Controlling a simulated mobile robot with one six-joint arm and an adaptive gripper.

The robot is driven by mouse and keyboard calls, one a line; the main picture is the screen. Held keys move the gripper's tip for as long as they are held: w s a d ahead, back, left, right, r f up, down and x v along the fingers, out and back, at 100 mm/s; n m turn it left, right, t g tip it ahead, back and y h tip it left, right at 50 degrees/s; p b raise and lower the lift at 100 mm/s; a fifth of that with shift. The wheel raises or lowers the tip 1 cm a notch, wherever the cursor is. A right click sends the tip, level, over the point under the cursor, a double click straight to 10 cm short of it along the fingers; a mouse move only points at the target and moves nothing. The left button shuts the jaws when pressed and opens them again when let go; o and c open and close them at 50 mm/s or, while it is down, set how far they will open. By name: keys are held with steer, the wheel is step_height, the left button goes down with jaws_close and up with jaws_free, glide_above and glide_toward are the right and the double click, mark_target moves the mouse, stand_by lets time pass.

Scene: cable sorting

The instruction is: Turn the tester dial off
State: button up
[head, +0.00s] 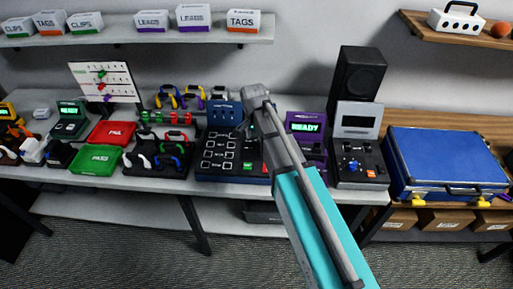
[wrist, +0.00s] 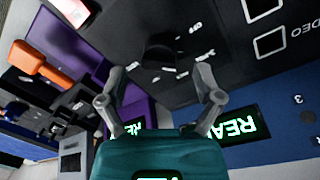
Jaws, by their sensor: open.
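The tester (head: 205,177) is a black and blue panel with several white-framed buttons, in the middle of the bench in the head view. Its black face also fills the top of the wrist view (wrist: 225,75). The dark round dial (wrist: 160,57) is on that face, with small white marks around it. Its setting cannot be read. My gripper (wrist: 157,82) is open, one finger on each side of the dial and just short of it in the picture. Contact cannot be made out. In the head view my arm hides the dial and the gripper's fingers.
A purple unit (head: 306,128) with a green READY screen stands just right of my arm. A grey and black device (head: 359,150) and a blue case (head: 446,160) lie further right. Red (head: 112,133) and green (head: 95,161) trays sit left. A shelf with boxes hangs above.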

mark_target(257, 145)
steer(key=shift+d+f+b, duration=0.1)
steer(key=shift+f+b, duration=0.95)
steer(key=shift+f, duration=0.3)
steer(key=c, duration=1.1)
steer(key=shift+n, duration=0.3)
steer(key=n, duration=0.4)
steer(key=shift+s, duration=0.1)
steer(key=shift+c, duration=0.2)
steer(key=shift+s+n, duration=0.1)
steer(key=shift+n, duration=2.2)
